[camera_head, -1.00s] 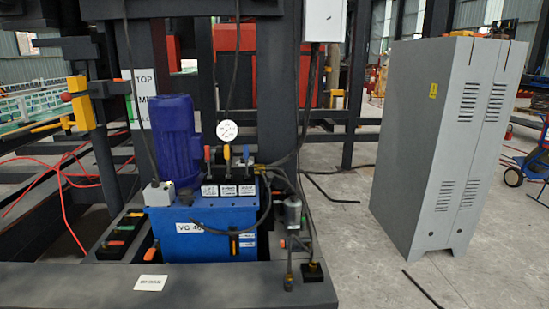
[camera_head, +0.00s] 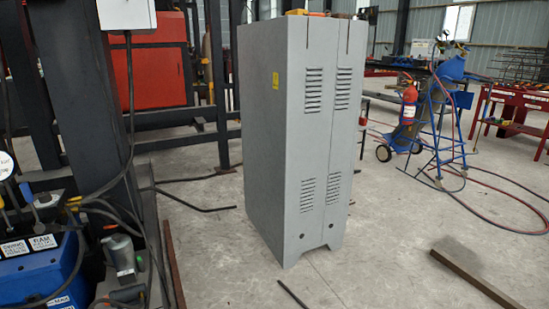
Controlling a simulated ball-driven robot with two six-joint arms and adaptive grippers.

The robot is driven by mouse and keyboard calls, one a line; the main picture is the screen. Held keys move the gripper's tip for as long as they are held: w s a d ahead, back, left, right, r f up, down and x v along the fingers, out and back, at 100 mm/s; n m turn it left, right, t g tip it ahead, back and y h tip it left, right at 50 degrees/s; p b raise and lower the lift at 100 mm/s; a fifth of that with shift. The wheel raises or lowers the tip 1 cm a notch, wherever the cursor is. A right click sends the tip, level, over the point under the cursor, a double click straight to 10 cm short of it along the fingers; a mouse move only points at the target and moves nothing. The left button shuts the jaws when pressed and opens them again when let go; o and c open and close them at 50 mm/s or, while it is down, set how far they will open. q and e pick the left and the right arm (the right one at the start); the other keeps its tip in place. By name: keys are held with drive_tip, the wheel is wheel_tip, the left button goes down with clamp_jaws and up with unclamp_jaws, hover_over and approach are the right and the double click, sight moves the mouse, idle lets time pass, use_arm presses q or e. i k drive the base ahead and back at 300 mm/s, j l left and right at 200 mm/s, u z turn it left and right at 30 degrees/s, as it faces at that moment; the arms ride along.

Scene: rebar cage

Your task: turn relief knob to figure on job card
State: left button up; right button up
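The blue hydraulic power unit (camera_head: 38,272) is cut off at the left edge of the head view. Its round white gauge (camera_head: 5,166) is only partly in view. Small lever valves with white labels (camera_head: 44,242) sit on top of the unit. A grey cylindrical fitting (camera_head: 120,255) stands beside it, with black hoses around it. I cannot make out which part is the relief knob, and no readable job card is in view. Neither of my grippers is in view.
A tall grey cabinet (camera_head: 295,140) stands mid-floor. A blue cylinder trolley (camera_head: 430,125) with red hoses stands behind it at right, near a red table (camera_head: 508,118). Dark steel posts (camera_head: 95,120) rise at left.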

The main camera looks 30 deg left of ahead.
sight(46, 197)
drive_tip(key=i+l+z, duration=0.2)
drive_tip(key=i, duration=0.75)
drive_tip(key=i+u, duration=0.5)
drive_tip(key=u, duration=0.25)
drive_tip(key=i+u, duration=0.5)
drive_tip(key=u, duration=0.3)
drive_tip(key=i+j+u, duration=0.1)
drive_tip(key=u, duration=0.35)
drive_tip(key=i+u, duration=0.2)
drive_tip(key=u, duration=0.25)
drive_tip(key=i+l+u, duration=0.1)
drive_tip(key=u, duration=0.35)
drive_tip(key=i+l+u, duration=0.15)
drive_tip(key=u, duration=0.3)
drive_tip(key=i+l+u, duration=0.1)
drive_tip(key=u, duration=0.35)
